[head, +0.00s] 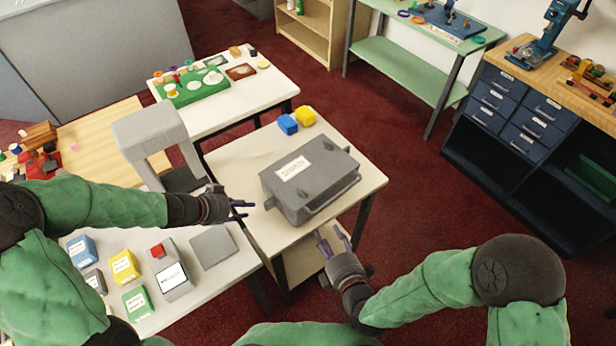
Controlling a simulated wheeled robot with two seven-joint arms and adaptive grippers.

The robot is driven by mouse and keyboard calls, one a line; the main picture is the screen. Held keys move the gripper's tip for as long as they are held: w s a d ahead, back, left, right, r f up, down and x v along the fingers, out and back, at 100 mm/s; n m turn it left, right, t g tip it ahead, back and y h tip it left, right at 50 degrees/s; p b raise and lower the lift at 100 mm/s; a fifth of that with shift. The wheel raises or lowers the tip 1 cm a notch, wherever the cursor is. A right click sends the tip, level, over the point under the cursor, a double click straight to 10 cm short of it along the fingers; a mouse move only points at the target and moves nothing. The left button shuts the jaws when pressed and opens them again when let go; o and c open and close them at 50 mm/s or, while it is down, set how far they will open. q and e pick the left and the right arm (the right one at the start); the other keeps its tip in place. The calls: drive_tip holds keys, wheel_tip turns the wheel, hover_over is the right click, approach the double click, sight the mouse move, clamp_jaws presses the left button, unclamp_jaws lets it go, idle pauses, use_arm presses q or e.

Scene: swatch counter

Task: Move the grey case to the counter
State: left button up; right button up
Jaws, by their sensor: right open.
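The grey case (328,163) lies flat on a small white-topped table (240,161). It has a white label on top and a handle on the side toward my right gripper. My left gripper (243,209) is left of the case, apart from it, with its fingers spread and empty. My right gripper (333,238) is in front of the case near the table's front edge, open and empty. A white counter-like surface (222,276) at lower left holds coloured boxes and a flat grey square (213,247); my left arm hides part of it.
A grey arch-shaped stand (150,125) rises left of the table. A white table (262,90) with a green tray (190,88) stands behind. Red floor is open at right.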

sight(265, 207)
use_arm(q)
drive_tip(key=shift+s, duration=0.1)
drive_tip(key=shift+x, duration=5.45)
use_arm(e)
drive_tip(key=shift+x, duration=5.35)
use_arm(q)
drive_tip(key=c, duration=0.5)
use_arm(e)
drive_tip(key=c, duration=0.5)
use_arm(q)
clamp_jaws()
use_arm(e)
drive_tip(key=shift+f, duration=0.1)
clamp_jaws()
